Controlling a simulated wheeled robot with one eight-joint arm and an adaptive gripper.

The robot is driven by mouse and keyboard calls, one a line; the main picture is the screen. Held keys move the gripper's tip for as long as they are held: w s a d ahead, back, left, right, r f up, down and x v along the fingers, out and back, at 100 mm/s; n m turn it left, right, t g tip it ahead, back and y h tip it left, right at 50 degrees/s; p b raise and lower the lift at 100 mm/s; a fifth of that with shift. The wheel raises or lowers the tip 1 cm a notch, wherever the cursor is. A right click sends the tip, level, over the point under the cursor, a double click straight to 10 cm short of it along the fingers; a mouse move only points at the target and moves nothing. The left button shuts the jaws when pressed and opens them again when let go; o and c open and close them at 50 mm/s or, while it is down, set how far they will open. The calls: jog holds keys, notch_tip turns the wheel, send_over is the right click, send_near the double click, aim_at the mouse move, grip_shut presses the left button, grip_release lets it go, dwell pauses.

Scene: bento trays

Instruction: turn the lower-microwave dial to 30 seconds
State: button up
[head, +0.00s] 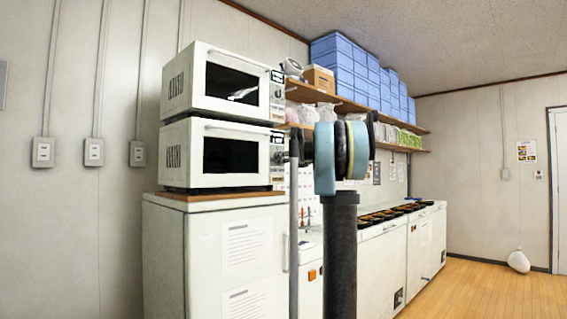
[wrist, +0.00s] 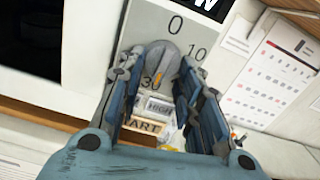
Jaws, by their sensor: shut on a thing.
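The lower microwave (head: 182,137) is white with a dark door window, below a similar upper microwave (head: 196,62). In the wrist view, its grey round dial (wrist: 150,52) sits on a panel with printed 0, 10 and 30. An orange mark on the dial's lower part lies close beside the 30. My gripper (wrist: 160,66) has its two blue-grey fingers on either side of the dial and is shut on it. In the head view, my arm stands in front of the panel's right side, and the dial is too small to tell.
The microwaves stand on a white cabinet (head: 215,240) with a wooden top. A printed calendar sheet (wrist: 270,75) hangs on the wall at right in the wrist view. Blue crates (head: 333,62) fill the shelf at right.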

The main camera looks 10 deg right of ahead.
jog(key=shift+m, duration=0.6)
jog(key=shift+r, duration=0.1)
jog(key=o, duration=1)
jog(key=v, duration=1.1)
jog(key=shift+s+d, duration=0.2)
jog(key=shift+s, duration=0.15)
jog(key=shift+o, duration=0.4)
